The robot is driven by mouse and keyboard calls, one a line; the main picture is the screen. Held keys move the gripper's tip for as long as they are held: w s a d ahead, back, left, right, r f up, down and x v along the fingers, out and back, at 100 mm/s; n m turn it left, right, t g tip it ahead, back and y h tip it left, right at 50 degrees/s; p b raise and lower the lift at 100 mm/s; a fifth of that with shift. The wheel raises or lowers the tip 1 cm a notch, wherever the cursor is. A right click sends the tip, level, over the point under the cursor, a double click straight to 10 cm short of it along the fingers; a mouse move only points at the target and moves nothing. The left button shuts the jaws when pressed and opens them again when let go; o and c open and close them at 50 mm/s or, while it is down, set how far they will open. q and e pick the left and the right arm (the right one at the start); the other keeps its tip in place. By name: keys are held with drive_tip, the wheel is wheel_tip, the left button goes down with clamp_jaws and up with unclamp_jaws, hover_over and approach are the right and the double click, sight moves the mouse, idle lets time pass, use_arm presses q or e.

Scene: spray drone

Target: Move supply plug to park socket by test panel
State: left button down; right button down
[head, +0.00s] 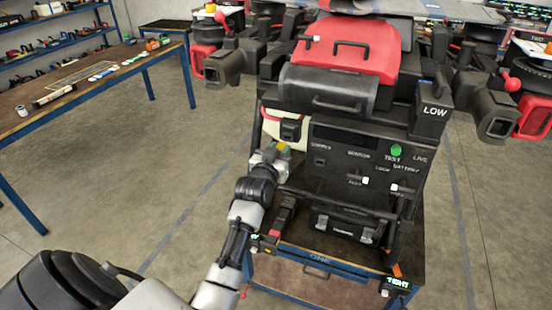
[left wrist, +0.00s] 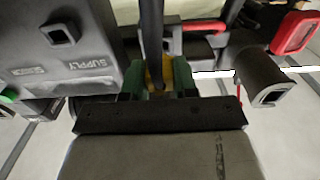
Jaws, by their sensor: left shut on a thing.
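My left gripper (head: 272,156) is at the left side of the drone's black test panel (head: 350,160). In the left wrist view its green-padded fingers are shut on a yellow piece, which I take as the supply plug (left wrist: 168,72); a dark upright bar partly hides it. A square socket (left wrist: 60,34) above the word SUPPLY shows at upper left of that view, empty and apart from the fingers. The panel carries a lit green TEST lamp (head: 396,150) and two pale levers. I cannot make out which opening is the park socket. My right gripper is out of view.
The drone stands on a blue-edged cart (head: 310,262). Its dark arms and red parts (head: 207,62) spread to both sides. A black frame post stands close to the gripper. A workbench (head: 75,80) and shelves are at left; the floor between is clear.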

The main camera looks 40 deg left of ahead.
sight(284, 144)
use_arm(q)
drive_tip(key=shift+w+a, duration=0.15)
drive_tip(key=shift+w, duration=0.35)
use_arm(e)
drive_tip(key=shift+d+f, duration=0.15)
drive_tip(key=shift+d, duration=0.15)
use_arm(q)
drive_tip(key=shift+p, duration=0.55)
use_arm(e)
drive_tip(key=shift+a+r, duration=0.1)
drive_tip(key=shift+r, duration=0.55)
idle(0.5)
use_arm(q)
drive_tip(key=shift+b+x, duration=0.55)
drive_tip(key=shift+x, duration=0.7)
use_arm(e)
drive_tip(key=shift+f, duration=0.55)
use_arm(q)
drive_tip(key=c, duration=0.8)
unclamp_jaws()
